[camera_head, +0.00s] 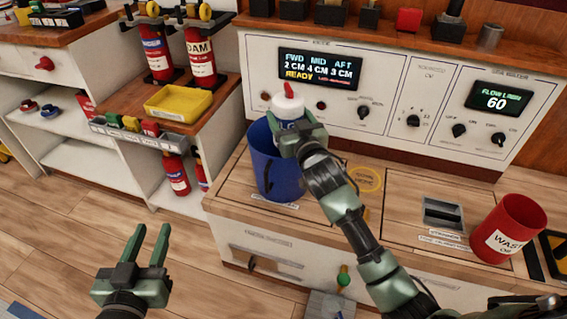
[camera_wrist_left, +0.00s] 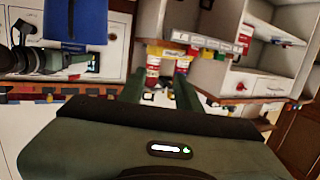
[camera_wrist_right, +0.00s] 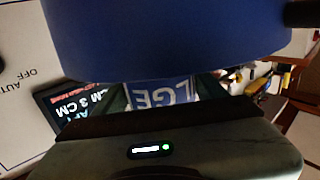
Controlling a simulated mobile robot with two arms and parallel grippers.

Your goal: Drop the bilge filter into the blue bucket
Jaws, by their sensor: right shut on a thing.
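The bilge filter (camera_head: 286,105) is a white bottle shape with a red tip and a blue label. My right gripper (camera_head: 291,126) is shut on it and holds it over the mouth of the blue bucket (camera_head: 275,172). In the right wrist view the label (camera_wrist_right: 172,92) shows the letters "LGE" between the fingers, with the bucket (camera_wrist_right: 165,38) filling the top. The bucket stands upright on the wooden counter; its inside is mostly hidden. My left gripper (camera_head: 147,240) is open and empty, low at the left, away from the counter.
A red waste bin (camera_head: 508,228) stands at the counter's right. A metal-handled hatch (camera_head: 442,213) lies between. The control panel (camera_head: 390,100) rises behind the bucket. A yellow tray (camera_head: 178,103) and red extinguishers (camera_head: 200,55) are on the shelf at left.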

